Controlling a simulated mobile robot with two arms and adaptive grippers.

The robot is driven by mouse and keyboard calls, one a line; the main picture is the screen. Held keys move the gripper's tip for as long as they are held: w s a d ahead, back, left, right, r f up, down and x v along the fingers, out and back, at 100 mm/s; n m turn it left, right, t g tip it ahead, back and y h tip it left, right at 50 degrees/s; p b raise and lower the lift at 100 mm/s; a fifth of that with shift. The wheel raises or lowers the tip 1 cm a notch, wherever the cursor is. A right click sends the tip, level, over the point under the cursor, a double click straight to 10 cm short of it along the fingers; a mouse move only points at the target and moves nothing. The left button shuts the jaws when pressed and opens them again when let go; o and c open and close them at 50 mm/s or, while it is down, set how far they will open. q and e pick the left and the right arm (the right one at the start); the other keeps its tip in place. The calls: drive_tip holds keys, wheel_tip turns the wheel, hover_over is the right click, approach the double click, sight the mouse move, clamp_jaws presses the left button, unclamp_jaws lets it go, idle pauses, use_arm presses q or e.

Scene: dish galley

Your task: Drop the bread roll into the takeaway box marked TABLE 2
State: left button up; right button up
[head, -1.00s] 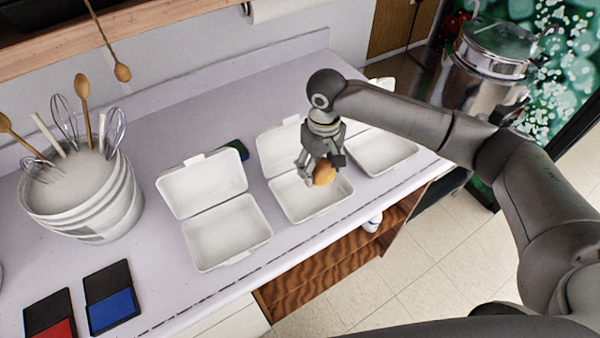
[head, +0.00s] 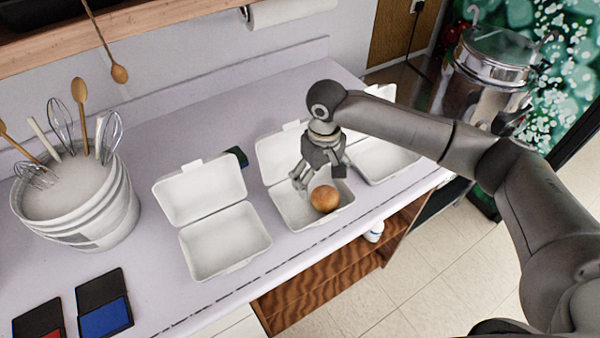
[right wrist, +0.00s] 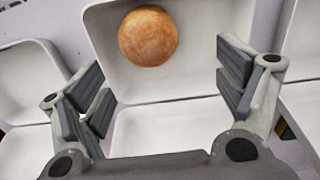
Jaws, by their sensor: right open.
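The round brown bread roll (head: 325,199) is in the base of the middle white takeaway box (head: 288,206), toward its front right. The roll also shows in the right wrist view (right wrist: 148,36). My right gripper (head: 318,178) is open and empty just above and behind the roll, over the same box. In the right wrist view its fingers (right wrist: 160,82) stand wide apart, clear of the roll. All three boxes have their lids open; no TABLE 2 marking is readable in either view. My left gripper is not in view.
Open white boxes stand left (head: 226,240) and right (head: 385,160) of the middle one. A white bucket (head: 85,215) of utensils stands at the left. Two dark cards, one part blue (head: 104,318), lie at the front left. The counter's front edge is close to the boxes.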

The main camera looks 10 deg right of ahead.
wheel_tip(320, 180, up, 12)
idle(0.6)
